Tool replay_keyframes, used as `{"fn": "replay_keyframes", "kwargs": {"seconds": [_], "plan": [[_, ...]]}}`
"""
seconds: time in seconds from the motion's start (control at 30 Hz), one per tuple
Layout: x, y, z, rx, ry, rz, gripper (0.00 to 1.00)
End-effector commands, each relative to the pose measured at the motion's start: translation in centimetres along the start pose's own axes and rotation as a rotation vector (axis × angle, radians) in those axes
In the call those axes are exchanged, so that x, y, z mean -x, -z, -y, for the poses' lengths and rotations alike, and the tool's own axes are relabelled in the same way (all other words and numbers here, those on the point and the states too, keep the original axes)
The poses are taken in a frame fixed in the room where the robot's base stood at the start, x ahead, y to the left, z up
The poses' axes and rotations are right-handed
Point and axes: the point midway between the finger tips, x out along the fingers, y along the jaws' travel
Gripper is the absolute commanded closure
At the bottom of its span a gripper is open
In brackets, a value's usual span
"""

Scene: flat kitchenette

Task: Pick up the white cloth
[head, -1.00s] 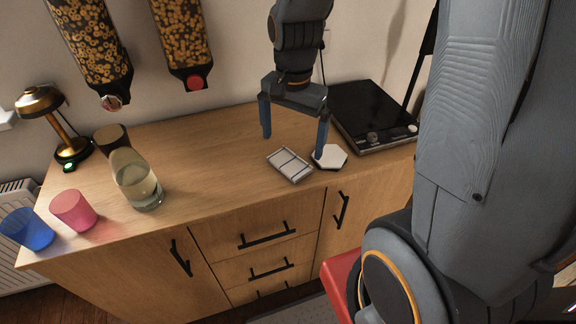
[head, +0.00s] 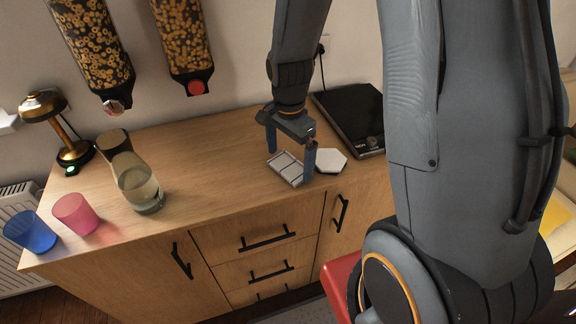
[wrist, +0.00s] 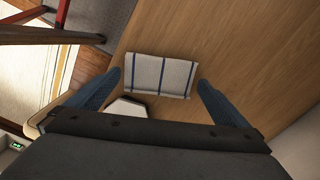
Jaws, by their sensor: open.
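The white cloth (head: 286,168) lies folded flat on the wooden counter, with dark stripes across it. It also shows in the wrist view (wrist: 160,74), where it lies ahead of and between my two fingertips. My gripper (head: 290,162) is open and empty, pointing down over the cloth, with one finger on each side of it in the head view. It also shows in the wrist view (wrist: 158,88). I cannot tell whether the fingertips touch the counter. Part of the cloth's right edge is hidden behind a finger in the head view.
A white hexagonal coaster (head: 331,161) lies just right of the cloth. A black hob (head: 350,115) stands behind it. The counter's middle is clear.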

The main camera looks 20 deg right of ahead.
Motion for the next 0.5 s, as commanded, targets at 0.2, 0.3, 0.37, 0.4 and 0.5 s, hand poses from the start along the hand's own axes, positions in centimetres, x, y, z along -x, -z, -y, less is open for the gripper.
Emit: {"fn": "replay_keyframes", "kwargs": {"seconds": [0.2, 0.3, 0.37, 0.4, 0.5], "plan": [[-1.32, -0.02, -0.04, 0.000, 0.000, 0.000, 0.00], [-1.37, -0.01, -0.03, 0.000, 0.000, 0.000, 0.00], [-1.36, -0.02, -0.03, 0.000, 0.000, 0.000, 0.00], [-1.36, -0.02, -0.03, 0.001, 0.000, 0.000, 0.00], [-1.35, -0.02, -0.03, 0.001, 0.000, 0.000, 0.14]]}}
